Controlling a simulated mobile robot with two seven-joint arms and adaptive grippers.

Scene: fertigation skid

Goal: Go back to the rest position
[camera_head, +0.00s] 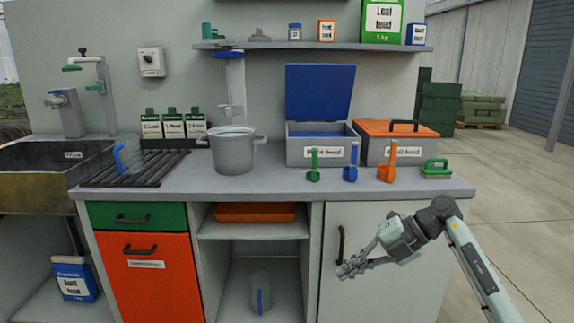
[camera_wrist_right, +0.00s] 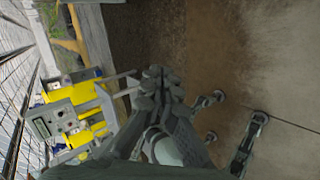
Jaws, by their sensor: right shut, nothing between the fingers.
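My right gripper (camera_head: 349,268) is in front of the grey cabinet door (camera_head: 378,238), below the worktop's front edge. Its fingers are together and hold nothing. It is close to the black door handle (camera_head: 340,245) in the picture; I cannot tell whether they touch. The right arm comes in from the lower right. In the right wrist view the closed fingers (camera_wrist_right: 160,82) show above a brown and grey floor. My left gripper is not in the head view.
The worktop (camera_head: 290,183) carries a grey pot (camera_head: 232,152), a blue-lidded bin (camera_head: 322,150), an orange-lidded bin (camera_head: 400,128), scoops and a green brush (camera_head: 436,167). A sink (camera_head: 50,185) is at left. Open floor (camera_head: 520,200) lies to the right.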

